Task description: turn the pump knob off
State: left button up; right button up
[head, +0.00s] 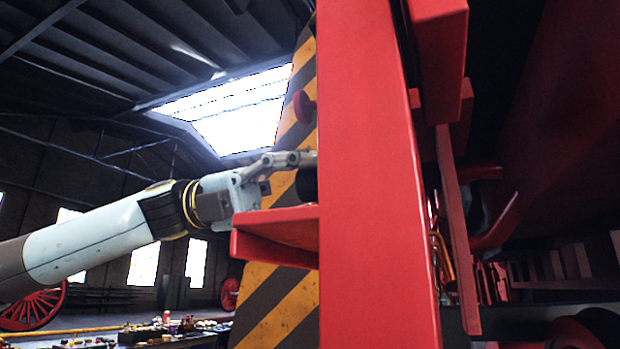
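A round red knob (304,107) sticks out near the edge of a yellow-and-black striped panel (285,305). I cannot tell for certain that it is the pump knob. My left gripper (297,160) reaches in from the left, below the red knob and apart from it in the picture. Its fingertips end at the edge of a large red beam (372,180), which may hide part of them. A dark part (307,182) shows just under the fingers; I cannot tell whether they touch it. The finger opening is not clear. My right gripper is not in view.
A red ledge (275,228) juts out left of the beam, just below my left gripper. More red metalwork (440,60) crowds the right side. A cluttered table (175,335) stands low in the background. The space at upper left is open.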

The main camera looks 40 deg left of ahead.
pick_arm(q)
jog(key=n, duration=0.4)
jog(key=shift+p, duration=0.3)
jog(key=shift+n+t, duration=0.3)
jog(key=shift+n, duration=1.6)
jog(key=o, duration=1.2)
jog(key=shift+w, duration=0.1)
